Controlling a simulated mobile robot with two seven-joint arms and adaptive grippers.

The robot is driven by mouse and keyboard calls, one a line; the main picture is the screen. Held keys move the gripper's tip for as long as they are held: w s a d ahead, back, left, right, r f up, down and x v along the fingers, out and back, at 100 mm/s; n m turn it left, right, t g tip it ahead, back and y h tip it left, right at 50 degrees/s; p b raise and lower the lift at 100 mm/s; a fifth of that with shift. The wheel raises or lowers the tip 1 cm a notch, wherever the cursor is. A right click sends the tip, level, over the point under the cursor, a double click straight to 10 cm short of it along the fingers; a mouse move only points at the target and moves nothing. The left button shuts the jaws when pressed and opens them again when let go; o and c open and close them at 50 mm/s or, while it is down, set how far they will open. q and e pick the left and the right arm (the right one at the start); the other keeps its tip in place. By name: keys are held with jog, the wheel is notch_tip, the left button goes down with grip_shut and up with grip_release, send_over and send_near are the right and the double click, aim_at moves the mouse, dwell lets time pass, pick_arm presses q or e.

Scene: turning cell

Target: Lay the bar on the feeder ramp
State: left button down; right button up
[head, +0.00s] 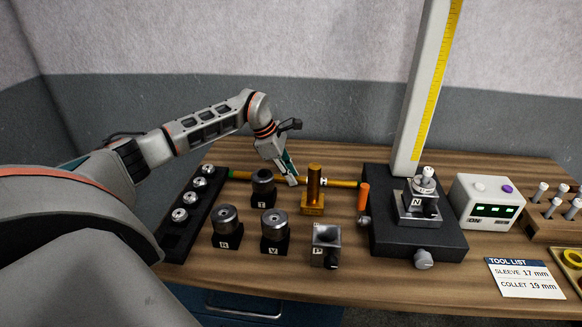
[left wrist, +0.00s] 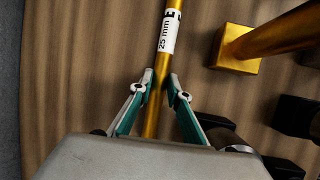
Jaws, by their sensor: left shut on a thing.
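A long thin brass-coloured bar (head: 338,182) lies crosswise at the back of the bench, with a green left end and a white label. In the left wrist view the bar (left wrist: 167,62) runs up between my fingers, its label reading 25 mm. My left gripper (head: 291,181) is shut on the bar near the label; it also shows in the left wrist view (left wrist: 154,88). I cannot tell whether the bar touches the bench. I cannot make out a feeder ramp in either view. My right gripper is not in view.
A brass post on a square base (head: 313,204) stands just in front of the bar. Blocks marked T (head: 263,201), R (head: 226,240), V (head: 275,246) and P (head: 326,258) stand nearby. A black rack (head: 174,245) is left; a black-based gauge stand (head: 390,238) is right.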

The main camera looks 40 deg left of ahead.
pick_arm(q)
jog(key=shift+w+r, duration=0.1)
jog(key=shift+w, duration=0.05)
jog(key=c, duration=1.9)
grip_release()
jog(key=shift+s, duration=0.2)
